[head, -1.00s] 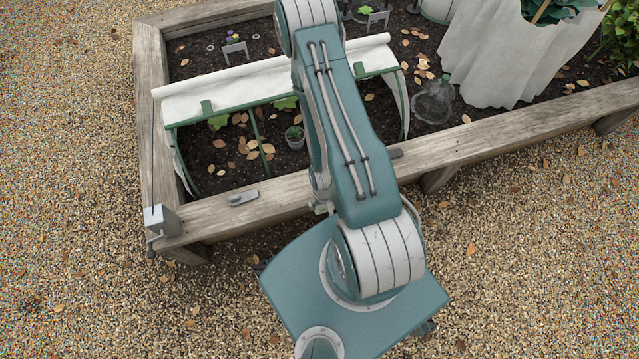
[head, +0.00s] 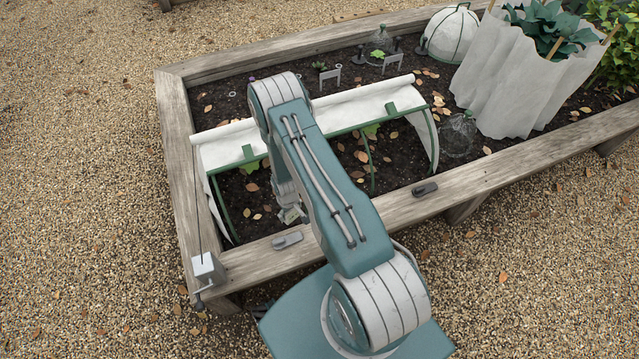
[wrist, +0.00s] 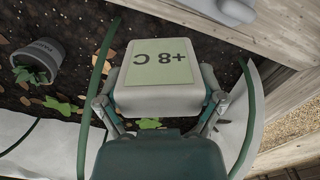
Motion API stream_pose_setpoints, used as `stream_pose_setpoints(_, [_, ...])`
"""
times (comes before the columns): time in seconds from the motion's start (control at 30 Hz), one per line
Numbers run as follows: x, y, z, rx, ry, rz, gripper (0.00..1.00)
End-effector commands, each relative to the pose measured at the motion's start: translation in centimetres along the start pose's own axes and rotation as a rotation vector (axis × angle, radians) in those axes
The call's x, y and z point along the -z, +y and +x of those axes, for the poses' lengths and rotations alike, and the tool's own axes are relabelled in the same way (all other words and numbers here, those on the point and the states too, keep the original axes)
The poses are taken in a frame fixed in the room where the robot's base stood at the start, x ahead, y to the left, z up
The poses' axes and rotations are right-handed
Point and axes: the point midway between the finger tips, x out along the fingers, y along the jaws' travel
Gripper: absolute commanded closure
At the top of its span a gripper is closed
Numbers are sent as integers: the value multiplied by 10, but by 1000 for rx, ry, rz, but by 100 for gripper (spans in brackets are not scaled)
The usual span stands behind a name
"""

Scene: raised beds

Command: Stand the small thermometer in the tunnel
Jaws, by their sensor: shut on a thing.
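The small thermometer is a pale block with a greenish "+8 C" face (wrist: 163,66), upside down in the wrist view. My gripper (wrist: 160,105) is shut on it, one finger at each side. In the head view my gripper (head: 290,212) shows only partly beside my arm, at the open front of the tunnel's left part. The tunnel has a rolled-up white cover (head: 375,100) on green hoops (head: 369,168). In the wrist view a hoop (wrist: 97,70) and white cover (wrist: 35,135) flank the thermometer. I cannot tell whether the thermometer touches the soil.
A grey pot (wrist: 40,58) with a seedling stands on the soil; my arm hides it in the head view. Grey clips (head: 287,240) (head: 425,189) lie on the bed's front board (head: 470,180). A clear cloche (head: 457,138) stands right of the tunnel.

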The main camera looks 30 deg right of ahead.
Motion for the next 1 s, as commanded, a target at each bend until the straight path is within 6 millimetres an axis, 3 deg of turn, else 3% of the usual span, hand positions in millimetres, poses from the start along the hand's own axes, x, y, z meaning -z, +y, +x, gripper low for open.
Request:
stream_pose_setpoints(0.33, [16,-3,5,0,0,-26,62])
stream_pose_setpoints(0.8, [93,-9,39,-2,2,-26,62])
stream_pose_setpoints(1.0, [113,-10,59,-1,0,-25,62])
